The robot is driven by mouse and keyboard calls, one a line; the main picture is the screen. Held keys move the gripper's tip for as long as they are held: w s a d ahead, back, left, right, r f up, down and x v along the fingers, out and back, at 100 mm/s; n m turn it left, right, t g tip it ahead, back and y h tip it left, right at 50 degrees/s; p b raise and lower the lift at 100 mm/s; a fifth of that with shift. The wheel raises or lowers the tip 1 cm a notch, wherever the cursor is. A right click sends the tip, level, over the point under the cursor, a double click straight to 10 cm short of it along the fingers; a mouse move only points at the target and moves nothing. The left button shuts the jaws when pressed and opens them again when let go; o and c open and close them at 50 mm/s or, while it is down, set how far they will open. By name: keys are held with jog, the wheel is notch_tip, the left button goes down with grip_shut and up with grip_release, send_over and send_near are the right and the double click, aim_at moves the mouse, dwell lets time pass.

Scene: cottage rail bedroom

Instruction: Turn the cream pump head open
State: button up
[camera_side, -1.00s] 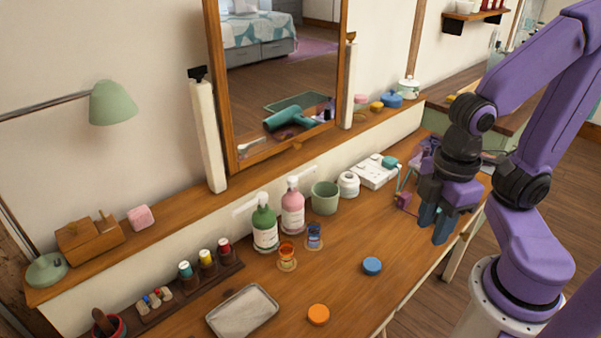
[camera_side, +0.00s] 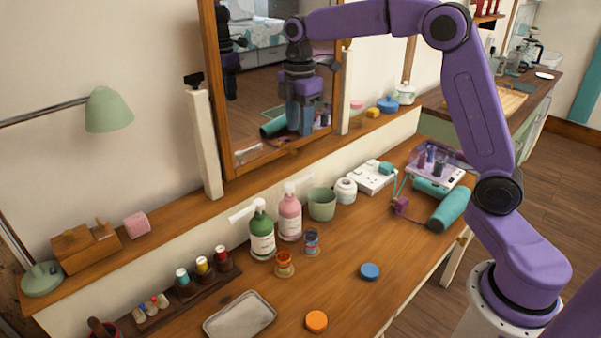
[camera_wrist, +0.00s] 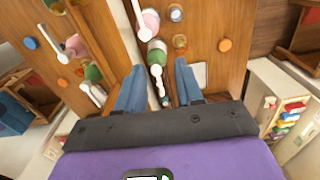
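A green bottle (camera_side: 262,238) and a pink bottle (camera_side: 290,220) stand upright side by side on the wooden desk. Each has a pale pump head, one on the green bottle (camera_side: 258,203) and one on the pink bottle (camera_side: 289,187). My gripper (camera_side: 298,128) hangs fingers-down above and behind them, in front of the mirror, touching neither. In the wrist view my gripper (camera_wrist: 158,85) is open, its blue fingers apart. The green bottle (camera_wrist: 157,47) and its pump head (camera_wrist: 156,70) show between and beyond the fingers, with the pink bottle (camera_wrist: 151,20) farther up.
The mirror (camera_side: 258,60) and ledge rise behind the bottles. A green cup (camera_side: 322,204) and white jar (camera_side: 345,190) stand to the right. Two small jars, one orange (camera_side: 284,264), stand in front. A tray (camera_side: 239,316) and an orange disc (camera_side: 316,321) lie nearer.

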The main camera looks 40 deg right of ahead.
aim_at(301, 178)
jog(key=w+d, duration=0.4)
jog(key=shift+n, duration=0.3)
jog(key=f, duration=1.7)
jog(key=shift+s+a+f, duration=0.1)
jog(key=shift+s+f, duration=0.1)
jog(key=shift+f, duration=0.05)
grip_shut()
dwell(0.4)
